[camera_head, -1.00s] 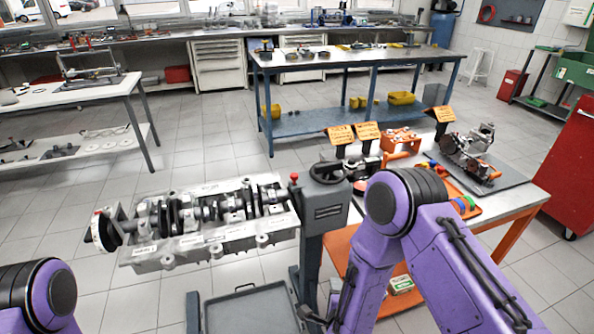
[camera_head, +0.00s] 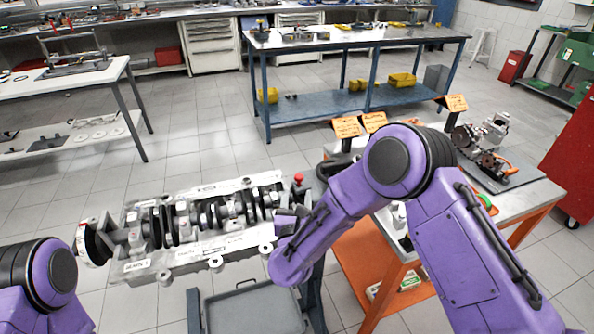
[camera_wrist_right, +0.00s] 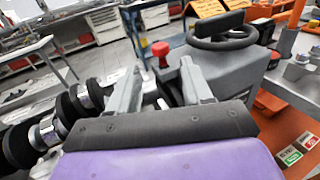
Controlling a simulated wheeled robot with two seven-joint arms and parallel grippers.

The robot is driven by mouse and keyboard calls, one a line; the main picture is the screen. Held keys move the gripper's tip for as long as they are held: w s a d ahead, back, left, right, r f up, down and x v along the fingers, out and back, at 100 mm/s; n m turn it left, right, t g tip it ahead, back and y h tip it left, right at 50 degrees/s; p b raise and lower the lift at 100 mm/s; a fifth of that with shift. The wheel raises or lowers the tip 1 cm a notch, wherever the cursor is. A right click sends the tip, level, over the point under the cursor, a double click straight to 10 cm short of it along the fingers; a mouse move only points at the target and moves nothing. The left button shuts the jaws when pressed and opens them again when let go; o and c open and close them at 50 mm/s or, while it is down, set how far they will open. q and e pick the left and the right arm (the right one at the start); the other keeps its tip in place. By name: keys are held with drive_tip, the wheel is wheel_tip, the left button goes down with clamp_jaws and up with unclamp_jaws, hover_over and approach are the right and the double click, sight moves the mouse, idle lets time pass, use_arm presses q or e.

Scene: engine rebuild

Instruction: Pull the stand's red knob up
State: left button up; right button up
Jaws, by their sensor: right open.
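The stand's red knob (camera_head: 298,178) shows just beyond my right gripper (camera_head: 288,217), at the right end of the engine block. In the right wrist view the red knob (camera_wrist_right: 160,50) stands upright between the two fingers of my right gripper (camera_wrist_right: 160,78) in the picture, beyond their tips. The fingers are open and empty, with no visible contact. The grey stand (camera_wrist_right: 235,68) and its black handwheel (camera_wrist_right: 222,32) are right of the knob. In the head view my right forearm hides much of the stand. My left gripper is out of view.
The engine block (camera_head: 190,258) with its crankshaft (camera_head: 205,216) lies left of the knob. A grey tray (camera_head: 255,312) is below it. A workbench (camera_head: 528,205) with parts stands at right. Open floor lies behind the block.

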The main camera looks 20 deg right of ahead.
sight(299, 179)
drive_tip(key=w, duration=0.1)
drive_tip(key=w+d+r+p, duration=0.1)
drive_tip(key=shift+w+d, duration=0.1)
drive_tip(key=shift+w, duration=0.25)
drive_tip(key=x, duration=0.2)
drive_tip(key=p+x, duration=0.1)
drive_tip(key=x, duration=0.3)
drive_tip(key=shift+w+f+p, duration=0.15)
drive_tip(key=shift+f+p, duration=0.2)
